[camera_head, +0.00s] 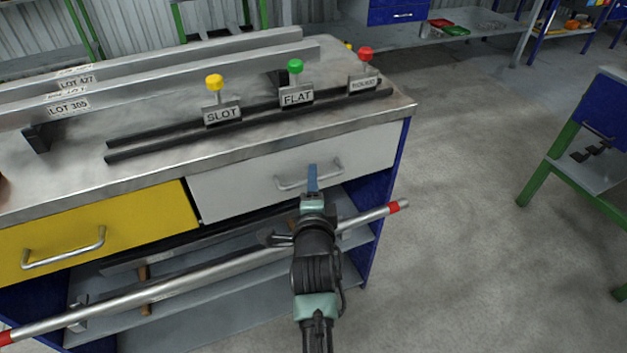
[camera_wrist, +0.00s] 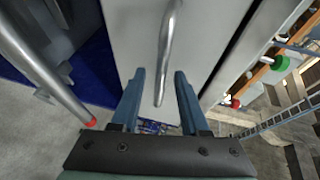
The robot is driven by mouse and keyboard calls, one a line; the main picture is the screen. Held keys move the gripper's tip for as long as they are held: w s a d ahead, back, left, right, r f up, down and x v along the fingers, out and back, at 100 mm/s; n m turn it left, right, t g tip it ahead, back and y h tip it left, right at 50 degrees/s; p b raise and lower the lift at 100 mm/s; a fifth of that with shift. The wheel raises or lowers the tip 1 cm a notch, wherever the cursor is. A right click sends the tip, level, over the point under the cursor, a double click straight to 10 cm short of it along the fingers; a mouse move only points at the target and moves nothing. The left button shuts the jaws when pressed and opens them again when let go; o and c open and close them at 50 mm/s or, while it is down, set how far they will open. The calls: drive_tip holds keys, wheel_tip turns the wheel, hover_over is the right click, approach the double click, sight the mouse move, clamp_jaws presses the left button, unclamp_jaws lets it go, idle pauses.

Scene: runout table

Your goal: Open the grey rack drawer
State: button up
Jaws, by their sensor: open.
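The grey rack drawer (camera_head: 240,190) is the pale grey front on the right half of the table and looks shut. Its silver bar handle (camera_head: 290,184) spans the middle of the front. My gripper (camera_head: 312,178) is in front of the drawer, its blue fingers over the handle in the head view. In the wrist view the open fingers of my gripper (camera_wrist: 160,85) have the end of the handle (camera_wrist: 166,60) showing between them, with a gap on each side. The drawer front also shows there (camera_wrist: 200,40). I cannot tell how far the handle lies from the fingertips.
A yellow drawer (camera_head: 130,226) with its own handle is to the left. A long metal bar with red ends (camera_head: 215,276) runs below the drawers, behind my arm. Labelled levers (camera_head: 296,97) stand on the tabletop (camera_head: 150,90).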

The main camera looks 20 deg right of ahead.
drive_tip(key=shift+w+d+f, duration=0.1)
drive_tip(key=shift+w+d, duration=0.15)
drive_tip(key=shift+w, duration=0.35)
drive_tip(key=shift+c, duration=0.3)
clamp_jaws()
idle(0.9)
